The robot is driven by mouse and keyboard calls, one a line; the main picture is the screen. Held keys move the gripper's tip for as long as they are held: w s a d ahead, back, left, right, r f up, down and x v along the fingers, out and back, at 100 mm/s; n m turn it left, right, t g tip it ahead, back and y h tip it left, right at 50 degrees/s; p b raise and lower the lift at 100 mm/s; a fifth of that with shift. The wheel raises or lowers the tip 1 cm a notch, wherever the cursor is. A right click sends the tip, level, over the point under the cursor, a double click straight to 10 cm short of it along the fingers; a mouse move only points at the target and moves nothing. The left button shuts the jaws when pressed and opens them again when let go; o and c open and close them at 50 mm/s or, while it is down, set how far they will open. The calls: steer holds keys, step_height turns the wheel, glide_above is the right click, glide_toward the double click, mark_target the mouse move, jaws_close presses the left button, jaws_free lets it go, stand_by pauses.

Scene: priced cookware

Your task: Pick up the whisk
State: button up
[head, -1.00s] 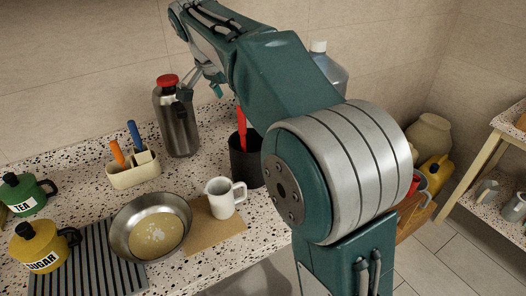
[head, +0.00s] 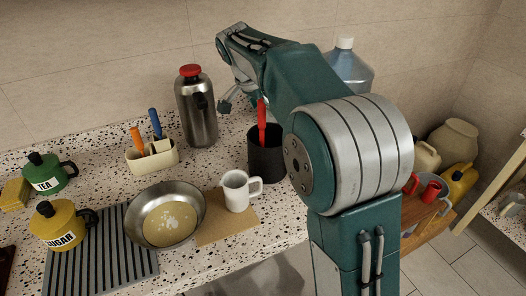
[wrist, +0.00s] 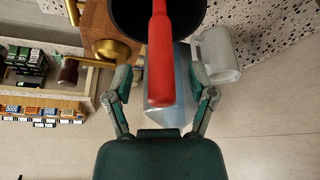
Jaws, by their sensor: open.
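A red handle (head: 262,122) sticks up out of a black round pot (head: 267,163) on the speckled counter. The tool's lower end is hidden inside the pot, so I cannot see whether it is the whisk. My gripper (head: 226,102) is behind and to the left of the handle in the head view, partly hidden by my arm. In the wrist view my gripper (wrist: 161,76) is open, with one finger on each side of the red handle (wrist: 160,55). I cannot tell whether the fingers touch it. The dark pot (wrist: 130,15) shows at the top.
A steel flask (head: 197,115) with a red cap stands left of my gripper. A white mug (head: 236,192) and a frying pan (head: 150,215) are in front. A utensil caddy (head: 150,157) is further left. A large clear bottle (head: 350,70) stands behind my arm.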

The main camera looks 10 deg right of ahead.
steer(key=shift+w+f, duration=0.15)
steer(key=shift+f, duration=0.45)
steer(key=shift+w+f, duration=0.15)
steer(key=shift+f, duration=0.4)
steer(key=shift+d, duration=0.15)
steer(key=shift+d, duration=0.1)
jaws_close()
